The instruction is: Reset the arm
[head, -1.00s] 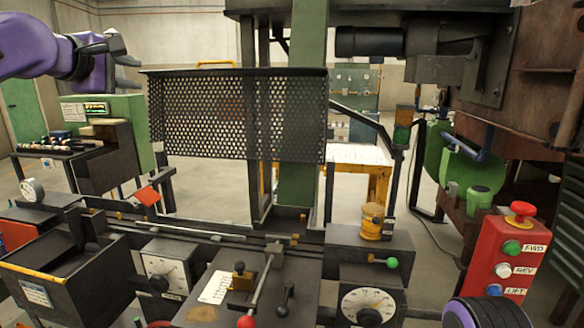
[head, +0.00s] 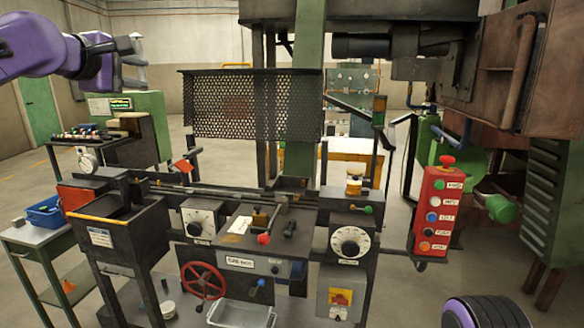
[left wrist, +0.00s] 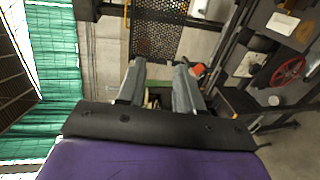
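My left gripper (head: 134,62) is raised at the upper left of the head view, with its grey fingers apart and nothing between them. In the left wrist view the two grey fingers (left wrist: 158,84) are also spread and empty. The left gripper appears in front of the back wall, above the bench and green cabinet; I see no contact with anything. A purple and black part of my right arm shows at the bottom right of the head view. My right gripper is out of the picture.
A machine with a perforated guard (head: 255,104) fills the middle. A red button pendant (head: 434,212) hangs at right, below a rusty housing (head: 497,70). A red handwheel (head: 203,282) is low in front. A trolley with a blue bin (head: 44,216) stands left. Open floor shows at lower left.

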